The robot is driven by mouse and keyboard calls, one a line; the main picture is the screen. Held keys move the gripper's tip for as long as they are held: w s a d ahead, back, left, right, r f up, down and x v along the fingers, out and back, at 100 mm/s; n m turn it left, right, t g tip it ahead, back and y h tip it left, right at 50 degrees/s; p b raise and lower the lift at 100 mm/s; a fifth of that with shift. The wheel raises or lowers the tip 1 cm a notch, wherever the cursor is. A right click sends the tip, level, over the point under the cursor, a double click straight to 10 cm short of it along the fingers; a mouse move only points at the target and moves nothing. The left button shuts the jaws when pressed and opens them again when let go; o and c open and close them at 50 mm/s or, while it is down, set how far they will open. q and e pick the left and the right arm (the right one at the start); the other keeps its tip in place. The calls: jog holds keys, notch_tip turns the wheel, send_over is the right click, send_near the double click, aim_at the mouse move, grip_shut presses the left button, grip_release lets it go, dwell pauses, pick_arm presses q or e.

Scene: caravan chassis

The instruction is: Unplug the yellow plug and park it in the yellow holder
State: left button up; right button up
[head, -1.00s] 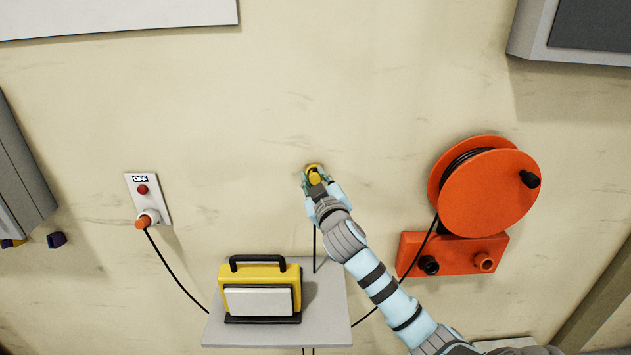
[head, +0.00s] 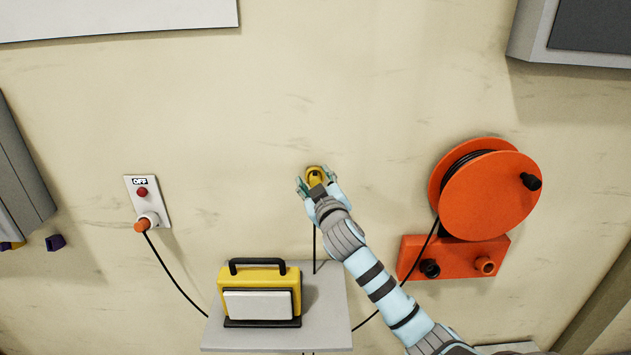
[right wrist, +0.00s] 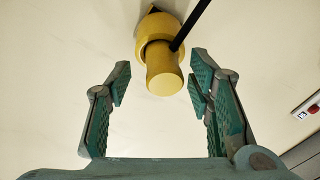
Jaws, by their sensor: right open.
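The yellow plug (right wrist: 163,72) sits in the round yellow holder (right wrist: 155,30) on the wall, its black cord leaving from its side. In the head view the yellow holder (head: 315,172) is at the middle of the wall, with the plug partly hidden by my right gripper (head: 317,187). In the right wrist view my right gripper (right wrist: 160,80) is open, its fingers spread on both sides of the plug with gaps between. No finger appears to touch the plug. My left gripper is not in view.
A wall socket (head: 157,192) marked OFF, with an orange plug (head: 143,225), is at the left. A yellow lamp (head: 260,288) stands on a grey shelf (head: 325,310) below. An orange cable reel (head: 490,195) is at the right. The wall around the holder is clear.

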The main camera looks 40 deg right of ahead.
jog(key=v, duration=1.2)
